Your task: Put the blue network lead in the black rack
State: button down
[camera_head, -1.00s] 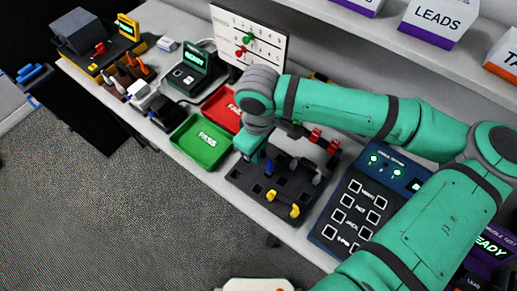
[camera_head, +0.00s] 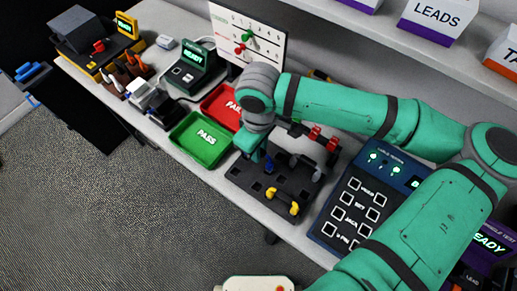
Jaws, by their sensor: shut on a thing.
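The black rack (camera_head: 238,180) is a dark slotted block on the bench in the middle of the view. My gripper (camera_head: 257,155) points down over the rack's left back part, at the end of the green arm. It is shut on the blue network lead (camera_head: 268,164), of which only a small blue part shows below the fingers. The lead's lower end is hard to make out, so I cannot tell how deep it sits in a slot. Yellow leads (camera_head: 294,208) stand at the rack's front edge, and red ones (camera_head: 316,132) at its back right.
A green PASS tray (camera_head: 201,140) and a red tray (camera_head: 222,106) lie left of the rack. A dark blue tester panel (camera_head: 352,210) is close on the right. A whiteboard (camera_head: 247,38) stands behind. The bench's front edge is near the rack.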

jog(key=shift+f, duration=0.9)
dwell(1.6)
jog(key=c, duration=1.7)
grip_release()
jog(key=shift+o, duration=0.8)
jog(key=o, duration=0.4)
jog(key=shift+o, duration=0.2)
jog(key=shift+r, duration=0.1)
jog(key=shift+r, duration=3.95)
